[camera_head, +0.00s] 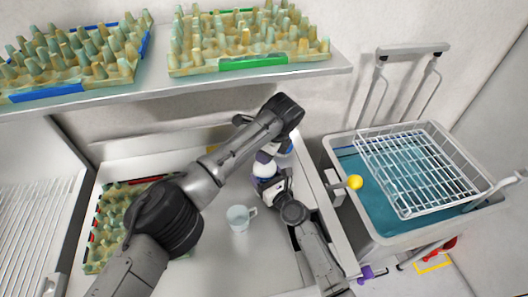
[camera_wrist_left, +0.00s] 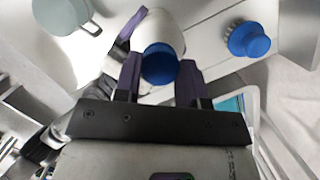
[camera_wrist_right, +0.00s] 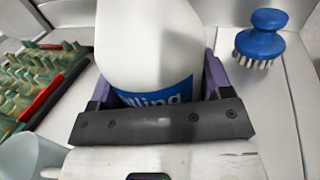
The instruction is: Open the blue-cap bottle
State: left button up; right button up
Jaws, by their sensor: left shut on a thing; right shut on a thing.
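The white bottle (camera_head: 264,166) stands in the work area, mostly hidden by my arms in the head view. In the right wrist view its white body (camera_wrist_right: 150,40) with a blue label sits between the purple fingers of my right gripper (camera_wrist_right: 157,88), which is shut on it. My left gripper (camera_wrist_left: 160,76) reaches over from above and is shut on the blue cap (camera_wrist_left: 160,66). In the left wrist view the cap lies between its fingers, with the white bottle shoulder beyond. The cap is hidden in the head view, and I cannot tell whether it has loosened.
A pale mug (camera_head: 238,218) stands close to the bottle. A blue-topped brush (camera_wrist_right: 262,38) is beside it. An egg tray (camera_head: 110,205) lies at left; two more sit on the shelf (camera_head: 215,85) above. A sink with a wire rack (camera_head: 420,170) is at right.

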pick_arm(q)
jog(key=n+g, duration=0.1)
jog(key=n, duration=0.3)
jog(key=shift+w+n, duration=0.1)
jog(key=shift+n, duration=0.2)
jog(key=o, duration=1)
